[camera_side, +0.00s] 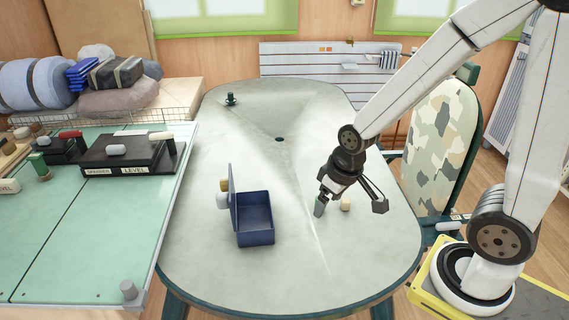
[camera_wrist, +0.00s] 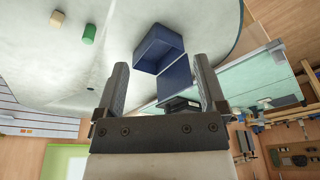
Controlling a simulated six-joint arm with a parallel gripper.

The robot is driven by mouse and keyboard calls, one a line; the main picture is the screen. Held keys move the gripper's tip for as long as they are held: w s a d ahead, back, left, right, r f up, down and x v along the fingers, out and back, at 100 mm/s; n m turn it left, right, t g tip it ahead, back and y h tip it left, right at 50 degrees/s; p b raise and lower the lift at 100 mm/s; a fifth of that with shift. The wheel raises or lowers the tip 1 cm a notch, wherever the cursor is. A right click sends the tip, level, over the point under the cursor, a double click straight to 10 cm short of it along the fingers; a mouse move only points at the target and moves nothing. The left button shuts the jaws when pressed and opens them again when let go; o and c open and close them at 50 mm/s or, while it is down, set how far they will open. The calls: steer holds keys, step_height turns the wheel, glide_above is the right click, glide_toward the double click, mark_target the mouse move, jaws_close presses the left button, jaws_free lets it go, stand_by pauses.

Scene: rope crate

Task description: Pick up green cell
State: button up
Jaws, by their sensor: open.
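The green cell (camera_wrist: 89,33) is a small cylinder on the table at the upper left of the wrist view, outside the space between my fingers. In the side view it is hard to tell from my left finger, which covers that spot. My gripper (camera_side: 351,206) is open and empty, tilted above the table near the cells. Its two fingers show wide apart in the wrist view (camera_wrist: 160,62).
A blue open box (camera_side: 256,238) with a raised lid stands left of my gripper; it also shows in the wrist view (camera_wrist: 150,55). A small dark green object (camera_side: 231,99) stands at the table's far end. A teal side table (camera_side: 95,230) with labelled trays is at left.

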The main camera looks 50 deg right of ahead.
steer(key=w+d+f+t, duration=0.2)
steer(key=w+d+f, duration=1.2)
steer(key=d, duration=0.1)
steer(key=d+f, duration=0.6)
steer(key=d, duration=0.1)
steer(key=shift+w+d+f, duration=0.15)
steer(key=shift+d+f, duration=0.15)
steer(key=shift+f, duration=0.1)
steer(key=shift+f, duration=0.1)
steer(key=shift+x, duration=1.2)
steer(key=shift+x, duration=2.6)
steer(key=shift+d, duration=0.15)
jaws_close()
